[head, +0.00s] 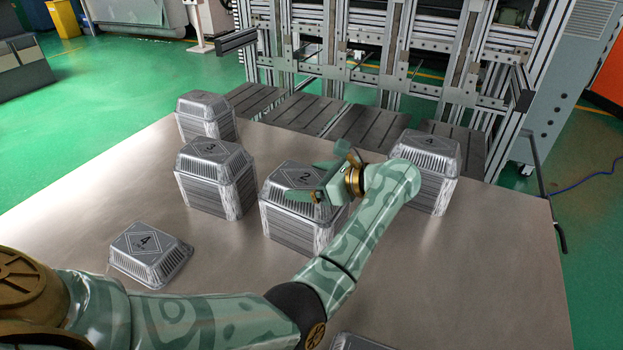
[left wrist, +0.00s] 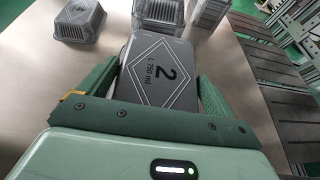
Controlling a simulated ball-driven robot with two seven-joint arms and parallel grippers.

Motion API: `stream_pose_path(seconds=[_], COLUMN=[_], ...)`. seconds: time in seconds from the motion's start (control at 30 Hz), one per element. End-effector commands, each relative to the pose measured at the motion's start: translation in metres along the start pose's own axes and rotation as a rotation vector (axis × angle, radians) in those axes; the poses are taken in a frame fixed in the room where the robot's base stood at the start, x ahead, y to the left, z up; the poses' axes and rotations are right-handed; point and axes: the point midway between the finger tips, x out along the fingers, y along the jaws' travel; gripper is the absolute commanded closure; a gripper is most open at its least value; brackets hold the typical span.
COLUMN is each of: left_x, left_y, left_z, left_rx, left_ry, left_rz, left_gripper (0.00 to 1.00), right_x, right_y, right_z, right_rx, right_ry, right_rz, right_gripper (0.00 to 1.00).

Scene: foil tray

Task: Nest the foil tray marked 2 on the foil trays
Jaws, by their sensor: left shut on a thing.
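The grey foil tray marked 2 (head: 284,177) is upside down at the top of a stack of foil trays (head: 287,226) near the table's middle. My left gripper (head: 312,181) reaches it from the right and is shut on it. In the left wrist view the tray marked 2 (left wrist: 158,65) lies between the two green fingers, its label facing up. Whether it rests fully on the trays below cannot be told, since the gripper hides part of its right side. My right gripper is not in view.
Other stacks stand marked 3 (head: 215,172), at the back left (head: 205,115) and marked 4 (head: 427,170) at the right. A low tray marked 4 (head: 146,252) lies front left. Another tray (head: 365,342) shows at the bottom edge. The table's right side (head: 480,270) is clear.

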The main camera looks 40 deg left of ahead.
Motion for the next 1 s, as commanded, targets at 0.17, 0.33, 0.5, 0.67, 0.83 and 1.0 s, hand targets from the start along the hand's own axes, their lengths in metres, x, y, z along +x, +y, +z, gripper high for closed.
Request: stream_pose_path(seconds=[0.17,0.33,0.5,0.67,0.83,1.0], left_x=[0.001,-0.001,-0.024,-0.066,-0.113,-0.146], left_y=[0.000,0.000,0.000,-0.001,-0.001,-0.001], left_z=[-0.001,0.000,0.002,0.003,0.002,0.001], left_rx=[0.001,0.001,0.001,0.001,0.002,0.001], left_ry=[0.000,0.000,0.003,0.004,0.002,-0.002], left_rz=[0.001,0.001,-0.002,-0.004,-0.004,-0.002], left_gripper=[0.00,0.00,0.00,0.00,0.00,0.00], right_x=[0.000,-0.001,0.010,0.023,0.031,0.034], right_y=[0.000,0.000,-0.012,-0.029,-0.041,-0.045], right_z=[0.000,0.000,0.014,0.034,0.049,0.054], right_rx=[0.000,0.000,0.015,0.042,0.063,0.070], right_ry=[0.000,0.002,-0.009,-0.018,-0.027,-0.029], right_rz=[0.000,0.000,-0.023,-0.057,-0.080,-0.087], right_gripper=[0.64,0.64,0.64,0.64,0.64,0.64])
